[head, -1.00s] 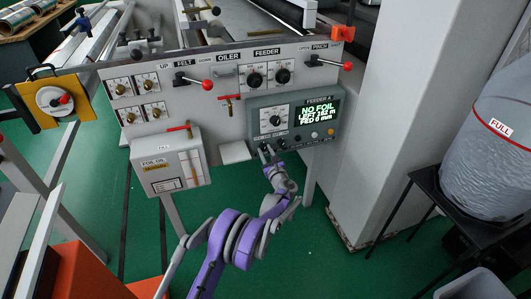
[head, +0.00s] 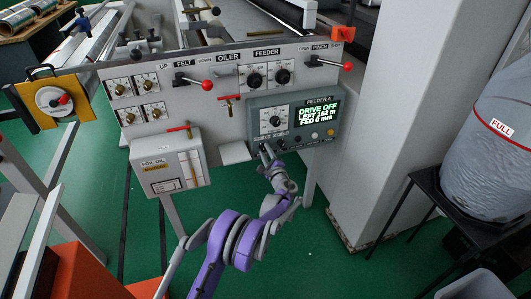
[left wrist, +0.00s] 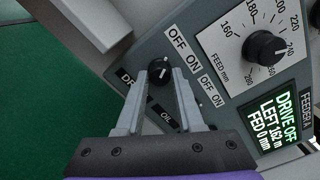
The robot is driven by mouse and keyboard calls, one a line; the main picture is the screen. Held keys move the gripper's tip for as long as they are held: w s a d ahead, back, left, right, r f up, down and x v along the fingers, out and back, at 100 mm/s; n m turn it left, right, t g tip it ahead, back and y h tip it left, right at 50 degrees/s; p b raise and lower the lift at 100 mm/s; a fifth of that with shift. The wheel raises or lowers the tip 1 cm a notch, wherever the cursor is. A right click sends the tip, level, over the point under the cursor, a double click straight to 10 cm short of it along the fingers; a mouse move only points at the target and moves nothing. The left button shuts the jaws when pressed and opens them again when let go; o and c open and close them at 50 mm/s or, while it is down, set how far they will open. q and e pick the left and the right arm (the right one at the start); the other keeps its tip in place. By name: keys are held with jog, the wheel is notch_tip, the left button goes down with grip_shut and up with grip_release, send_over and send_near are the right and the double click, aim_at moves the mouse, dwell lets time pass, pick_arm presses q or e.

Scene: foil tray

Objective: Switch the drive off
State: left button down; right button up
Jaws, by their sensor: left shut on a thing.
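The grey feeder control box (head: 335,98) hangs on the right of the machine's panel. Its display (head: 320,112) reads DRIVE OFF, LEFT 162 m, FED 0 mm; it also shows in the left wrist view (left wrist: 277,122). My left gripper (head: 268,149) is at the box's lower left. In the left wrist view my left gripper (left wrist: 160,74) is shut on a small black rotary switch (left wrist: 159,71) with OFF and ON printed by it. The label beside it is partly covered by a finger and begins with DR. A second OFF/ON switch is mostly hidden behind the other finger. My right gripper is out of view.
A feed dial (left wrist: 264,47) sits close by the switches. The foil oil box (head: 165,165) hangs to the left, with a red-handled tap (head: 229,98) above. A white pillar (head: 390,120) stands to the right. Green floor lies open below the panel.

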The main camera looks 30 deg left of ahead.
pick_arm(q)
jog(key=shift+n, duration=0.3)
dwell(0.4)
jog(key=c, duration=0.5)
grip_release()
jog(key=shift+c, duration=0.2)
jog(key=shift+d, duration=0.15)
jog(key=p+v, duration=0.1)
jog(key=v, duration=0.9)
jog(key=shift+s+d, duration=0.15)
jog(key=shift+s, duration=0.15)
